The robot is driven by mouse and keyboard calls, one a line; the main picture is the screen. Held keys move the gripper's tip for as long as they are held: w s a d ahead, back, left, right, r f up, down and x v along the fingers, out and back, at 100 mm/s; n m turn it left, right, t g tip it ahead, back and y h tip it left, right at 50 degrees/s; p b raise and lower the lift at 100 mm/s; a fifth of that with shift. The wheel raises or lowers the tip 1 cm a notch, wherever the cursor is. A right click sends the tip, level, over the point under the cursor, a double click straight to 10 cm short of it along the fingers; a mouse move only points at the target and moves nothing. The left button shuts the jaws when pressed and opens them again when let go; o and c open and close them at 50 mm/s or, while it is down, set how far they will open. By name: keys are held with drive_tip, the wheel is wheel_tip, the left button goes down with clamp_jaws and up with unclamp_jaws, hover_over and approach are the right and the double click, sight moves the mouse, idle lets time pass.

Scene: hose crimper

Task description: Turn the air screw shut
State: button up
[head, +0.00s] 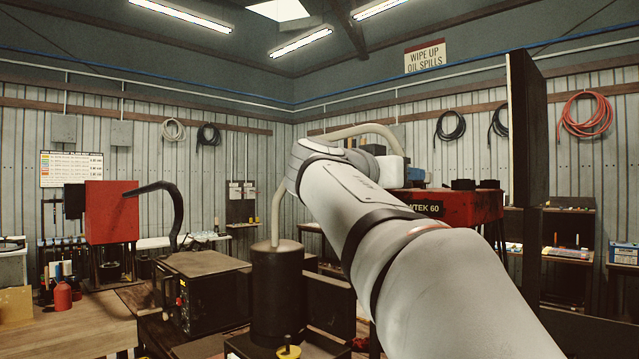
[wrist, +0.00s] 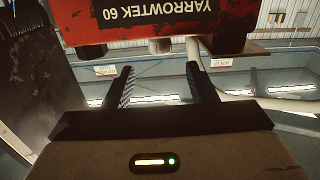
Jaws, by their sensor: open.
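My gripper (wrist: 159,70) is open and empty in the wrist view, its two dark ridged fingers apart. The red crimper (wrist: 215,18), lettered YARROWTEK 60, appears upside down beyond the fingertips, and I see no contact. In the head view, the red crimper (head: 455,206) stands right of centre, partly behind my arm, and I cannot make out the gripper's fingers. I cannot pick out the air screw for certain. A small yellow knob (head: 288,351) with a dark stem shows at the bottom edge of the head view, in front of a black cylinder (head: 278,290).
A dark box unit (head: 203,292) stands left of the cylinder. A tall dark panel (head: 527,130) rises right of my arm. Wooden bench top (head: 75,332) is partly clear at lower left.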

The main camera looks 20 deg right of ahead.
drive_tip(key=p+x, duration=0.1)
drive_tip(key=x, duration=0.3)
drive_tip(key=r+p+x, duration=0.1)
drive_tip(key=x, duration=0.2)
drive_tip(key=shift+s+p, duration=0.1)
drive_tip(key=shift+p, duration=0.25)
drive_tip(key=shift+d+f, duration=0.15)
drive_tip(key=shift+d, duration=0.25)
drive_tip(key=c, duration=1)
drive_tip(key=shift+d+f+n+t+y+b, duration=0.1)
drive_tip(key=shift+f+n+t+y+b, duration=0.2)
drive_tip(key=shift+n+t+b, duration=0.5)
drive_tip(key=shift+d+r+n+t+y+b, duration=0.15)
drive_tip(key=shift+n+t+y+b, duration=0.3)
drive_tip(key=shift+t, duration=0.55)
drive_tip(key=shift+y, duration=0.25)
